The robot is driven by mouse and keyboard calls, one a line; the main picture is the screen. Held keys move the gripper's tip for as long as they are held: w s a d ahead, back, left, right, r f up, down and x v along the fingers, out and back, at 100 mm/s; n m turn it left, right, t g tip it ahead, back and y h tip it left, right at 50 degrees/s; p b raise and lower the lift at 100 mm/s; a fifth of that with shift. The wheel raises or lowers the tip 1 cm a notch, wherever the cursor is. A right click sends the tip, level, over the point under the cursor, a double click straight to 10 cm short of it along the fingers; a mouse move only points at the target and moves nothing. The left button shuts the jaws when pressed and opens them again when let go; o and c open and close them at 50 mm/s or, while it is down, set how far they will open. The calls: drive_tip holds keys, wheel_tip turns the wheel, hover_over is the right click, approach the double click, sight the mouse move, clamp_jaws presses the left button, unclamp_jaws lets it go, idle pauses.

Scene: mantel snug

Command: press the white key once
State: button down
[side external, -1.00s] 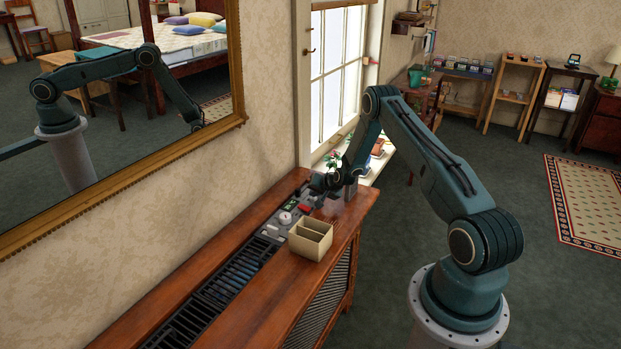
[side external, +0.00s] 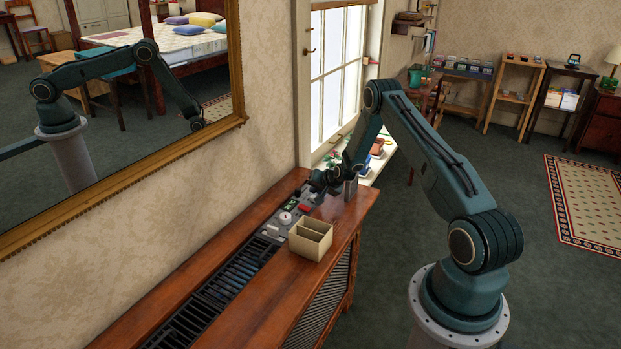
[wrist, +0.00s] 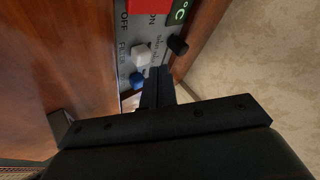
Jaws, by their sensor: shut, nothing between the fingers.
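The white key (wrist: 142,55) shows in the wrist view on a grey control panel (wrist: 127,62), between a red switch (wrist: 148,6) and a blue key (wrist: 137,80). My gripper (wrist: 158,72) is shut and empty, its tips just below and to the right of the white key in the picture, close to the blue key. I cannot tell whether the tips touch the panel. In the side view my gripper (side external: 322,182) is low over the far end of the panel, and I cannot make out the white key there.
A black knob (wrist: 178,45) and a green display (wrist: 180,12) are on the panel beside the fingers. In the side view a cream divided box (side external: 310,239) stands on the wooden cabinet (side external: 270,290). A wall and window are close behind the panel.

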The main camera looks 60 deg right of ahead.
drive_tip(key=shift+r, duration=0.2)
drive_tip(key=shift+r, duration=2.35)
